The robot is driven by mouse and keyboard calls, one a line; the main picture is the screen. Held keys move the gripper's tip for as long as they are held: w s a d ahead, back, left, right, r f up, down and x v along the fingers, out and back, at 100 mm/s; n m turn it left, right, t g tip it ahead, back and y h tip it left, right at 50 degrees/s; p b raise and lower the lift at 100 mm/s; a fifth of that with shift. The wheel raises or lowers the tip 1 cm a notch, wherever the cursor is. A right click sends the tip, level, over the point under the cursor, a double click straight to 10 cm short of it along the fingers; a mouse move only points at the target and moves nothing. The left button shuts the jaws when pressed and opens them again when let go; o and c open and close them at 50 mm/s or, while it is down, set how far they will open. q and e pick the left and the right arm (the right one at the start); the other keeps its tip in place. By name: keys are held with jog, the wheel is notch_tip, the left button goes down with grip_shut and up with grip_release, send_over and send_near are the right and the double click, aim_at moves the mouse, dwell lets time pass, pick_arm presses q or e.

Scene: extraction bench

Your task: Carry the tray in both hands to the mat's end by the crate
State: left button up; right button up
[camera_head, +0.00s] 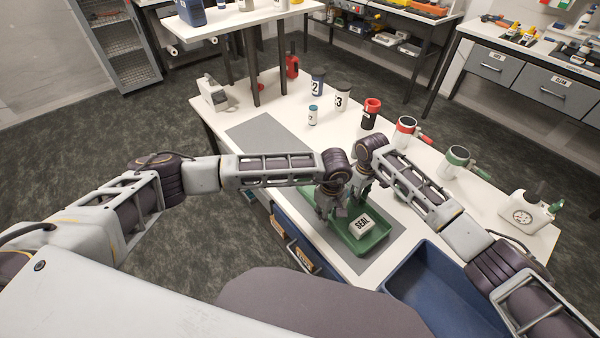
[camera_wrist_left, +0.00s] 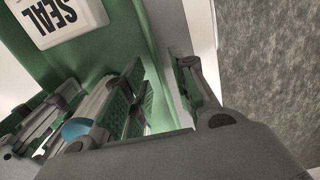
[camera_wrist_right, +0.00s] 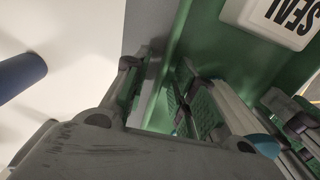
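The green tray (camera_head: 378,238) is on the grey mat (camera_head: 270,139), towards the mat's end near the blue crate (camera_head: 440,289). A white block marked SEAL (camera_head: 362,225) lies in it; it also shows in the left wrist view (camera_wrist_left: 62,18) and right wrist view (camera_wrist_right: 277,18). My left gripper (camera_head: 333,212) is at the tray's near side, its fingers apart on either side of the wall (camera_wrist_left: 165,92). My right gripper (camera_head: 361,190) is at the far side, its fingers likewise apart around the wall (camera_wrist_right: 155,95). I cannot tell whether the tray touches the mat.
A raised shelf (camera_head: 240,20) stands at the back left. The mat's left end is clear.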

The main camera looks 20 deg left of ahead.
pick_arm(q)
notch_tip(320, 180, up, 10)
jog(key=shift+f, duration=0.2)
pick_arm(e)
jog(key=shift+r, duration=0.1)
dwell(0.5)
notch_tip(320, 180, up, 12)
dwell(0.7)
dwell(0.6)
